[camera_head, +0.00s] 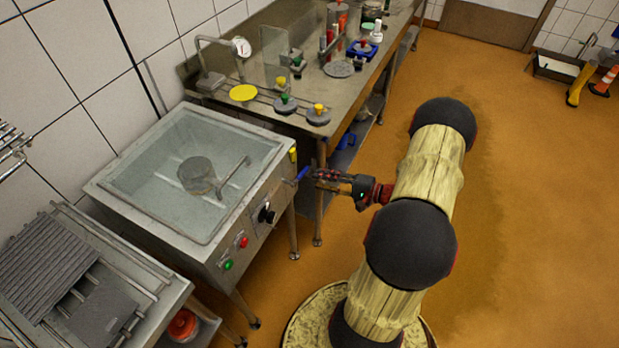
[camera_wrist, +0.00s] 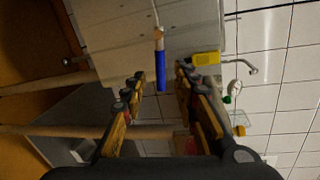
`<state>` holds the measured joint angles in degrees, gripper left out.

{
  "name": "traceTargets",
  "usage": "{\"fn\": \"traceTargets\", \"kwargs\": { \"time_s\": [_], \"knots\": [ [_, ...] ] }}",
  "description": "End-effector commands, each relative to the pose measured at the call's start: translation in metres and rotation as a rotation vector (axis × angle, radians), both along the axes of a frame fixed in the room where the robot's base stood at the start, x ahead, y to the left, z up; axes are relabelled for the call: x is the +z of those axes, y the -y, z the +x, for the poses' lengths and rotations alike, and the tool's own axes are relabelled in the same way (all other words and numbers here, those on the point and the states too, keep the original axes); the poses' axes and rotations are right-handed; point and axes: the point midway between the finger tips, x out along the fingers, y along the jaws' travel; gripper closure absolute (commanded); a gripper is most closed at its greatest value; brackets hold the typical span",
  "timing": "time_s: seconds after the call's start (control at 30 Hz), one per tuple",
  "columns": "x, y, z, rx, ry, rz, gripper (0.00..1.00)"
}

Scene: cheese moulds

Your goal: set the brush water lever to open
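The water lever has a blue handle (camera_head: 302,173) and projects from the right end of the front panel of a steel wash basin (camera_head: 140,207). In the wrist view the blue handle (camera_wrist: 161,77) hangs from a thin pale stem, in the gap between my fingertips. My gripper (camera_head: 316,176) is beside the lever, its fingers pointing at the panel. In the wrist view the fingers (camera_wrist: 161,80) are spread, with visible space on both sides of the handle. I cannot tell how deep the handle sits between them.
A black knob (camera_head: 266,213), a red button (camera_head: 243,242) and a green button (camera_head: 228,264) are on the same panel. A steel table (camera_head: 300,75) with several tools stands behind. Open floor lies right.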

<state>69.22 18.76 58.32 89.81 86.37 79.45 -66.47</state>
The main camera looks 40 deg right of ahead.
Motion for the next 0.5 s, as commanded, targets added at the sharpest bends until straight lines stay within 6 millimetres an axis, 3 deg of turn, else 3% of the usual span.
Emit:
{"fn": "traceTargets", "kwargs": {
  "time_s": [0.2,0.5],
  "knots": [
    [0.005,0.01,-0.025,-0.001,0.0,0.0,0.7],
    [0.006,0.012,-0.031,0.001,-0.001,0.0,0.7]
  ]
}}
